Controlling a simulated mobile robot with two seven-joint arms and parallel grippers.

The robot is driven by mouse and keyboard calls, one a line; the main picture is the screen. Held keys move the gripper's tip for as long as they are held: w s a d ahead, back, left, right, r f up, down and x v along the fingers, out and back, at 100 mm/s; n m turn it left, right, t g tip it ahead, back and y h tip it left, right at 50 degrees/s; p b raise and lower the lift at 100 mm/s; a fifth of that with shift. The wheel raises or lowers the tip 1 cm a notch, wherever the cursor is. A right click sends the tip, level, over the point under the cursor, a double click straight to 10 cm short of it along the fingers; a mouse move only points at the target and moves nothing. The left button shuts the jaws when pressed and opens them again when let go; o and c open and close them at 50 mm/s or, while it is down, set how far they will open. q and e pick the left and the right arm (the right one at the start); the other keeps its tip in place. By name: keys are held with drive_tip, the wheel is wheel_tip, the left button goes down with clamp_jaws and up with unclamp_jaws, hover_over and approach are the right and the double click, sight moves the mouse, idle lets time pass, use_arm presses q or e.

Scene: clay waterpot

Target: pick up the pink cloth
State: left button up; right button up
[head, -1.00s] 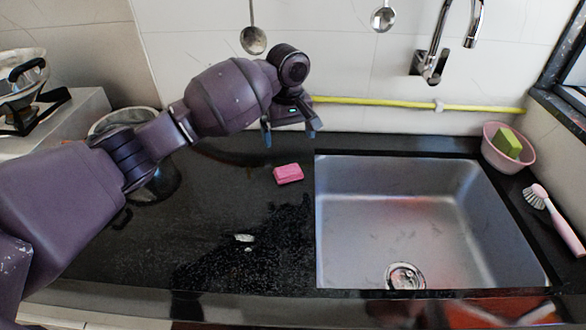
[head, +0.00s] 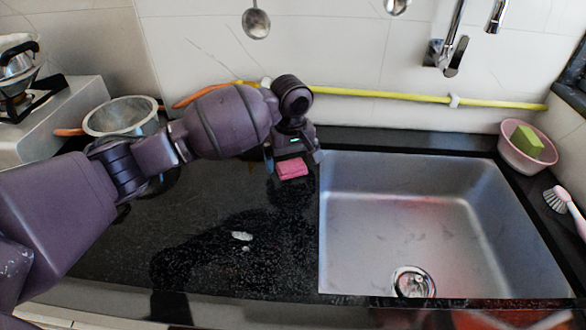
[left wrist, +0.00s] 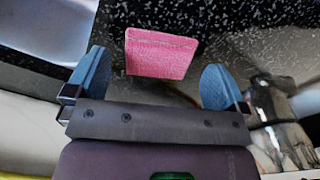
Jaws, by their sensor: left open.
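The pink cloth (head: 292,169) is a small folded block on the black counter, just left of the sink. In the left wrist view the cloth (left wrist: 160,54) lies between and beyond the two blue fingertips. My left gripper (head: 294,160) is above and behind the cloth, pointing down, with its fingers on either side of it in the picture. The gripper (left wrist: 154,82) is open and empty, and I cannot tell whether a finger touches the cloth. My right gripper is not in view.
The steel sink (head: 335,225) is right of the cloth. A pink bowl (head: 527,165) with a green sponge (head: 527,140) and a brush (head: 561,205) stand further right. A metal pot (head: 122,115) stands behind my left arm. The front counter is mostly clear and wet.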

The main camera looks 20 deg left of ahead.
sight(291, 165)
use_arm(q)
drive_tip(key=shift+w+f, duration=0.1)
drive_tip(key=shift+f, duration=0.8)
drive_tip(key=shift+r, duration=0.2)
drive_tip(key=c, duration=1)
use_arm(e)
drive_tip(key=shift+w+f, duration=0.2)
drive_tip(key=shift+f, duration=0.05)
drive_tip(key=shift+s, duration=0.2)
use_arm(q)
drive_tip(key=shift+r, duration=0.3)
wheel_tip(291, 165, up, 7)
drive_tip(key=shift+r+p, duration=0.1)
drive_tip(key=shift+p, duration=1.05)
wheel_tip(291, 165, up, 12)
drive_tip(key=p, duration=0.3)
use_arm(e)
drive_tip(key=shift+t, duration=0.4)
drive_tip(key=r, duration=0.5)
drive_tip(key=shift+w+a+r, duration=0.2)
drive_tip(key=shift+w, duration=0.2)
